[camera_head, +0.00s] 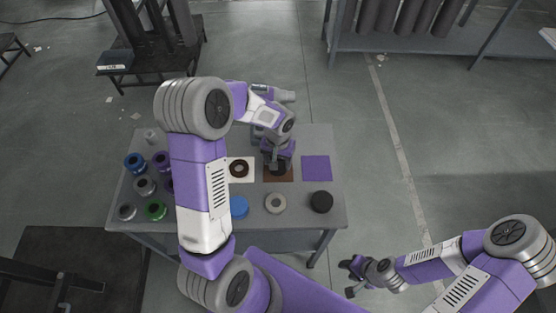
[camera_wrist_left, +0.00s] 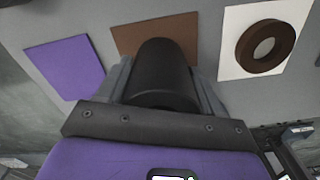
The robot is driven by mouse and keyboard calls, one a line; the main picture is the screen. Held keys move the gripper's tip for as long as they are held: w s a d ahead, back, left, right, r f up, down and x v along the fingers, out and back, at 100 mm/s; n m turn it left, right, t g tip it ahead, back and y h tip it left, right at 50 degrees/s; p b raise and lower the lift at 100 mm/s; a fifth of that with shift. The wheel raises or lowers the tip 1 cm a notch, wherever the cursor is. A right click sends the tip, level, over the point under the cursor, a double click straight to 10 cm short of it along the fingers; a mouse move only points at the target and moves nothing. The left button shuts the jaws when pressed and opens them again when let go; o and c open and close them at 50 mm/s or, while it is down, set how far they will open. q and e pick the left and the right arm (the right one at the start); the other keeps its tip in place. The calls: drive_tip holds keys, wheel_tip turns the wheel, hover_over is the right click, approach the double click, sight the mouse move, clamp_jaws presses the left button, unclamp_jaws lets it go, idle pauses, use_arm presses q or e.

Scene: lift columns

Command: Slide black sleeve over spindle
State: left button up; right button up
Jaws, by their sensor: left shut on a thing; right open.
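My left gripper (camera_head: 277,163) is over the brown mat (camera_head: 283,178) on the table. It is shut on the black sleeve (camera_wrist_left: 160,72), a dark cylinder that fills the middle of the left wrist view between the fingers. The brown mat (camera_wrist_left: 148,30) shows behind the sleeve there. I cannot tell whether the sleeve touches the mat. No spindle can be made out with certainty; the sleeve and gripper hide what is beneath. My right gripper (camera_head: 352,278) is open and empty, off the table's front right corner.
A white mat (camera_wrist_left: 293,15) with a brown ring (camera_wrist_left: 262,46) and a purple mat (camera_head: 316,168) flank the brown one. A blue disc (camera_head: 239,207), beige ring (camera_head: 275,203) and black disc (camera_head: 321,201) line the front. Several coloured spools stand at left, including a green one (camera_head: 155,209).

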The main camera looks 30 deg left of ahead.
use_arm(q)
wheel_tip(320, 180, up, 16)
drive_tip(key=p, duration=0.6)
drive_tip(key=shift+p, duration=0.3)
drive_tip(key=shift+f, duration=0.15)
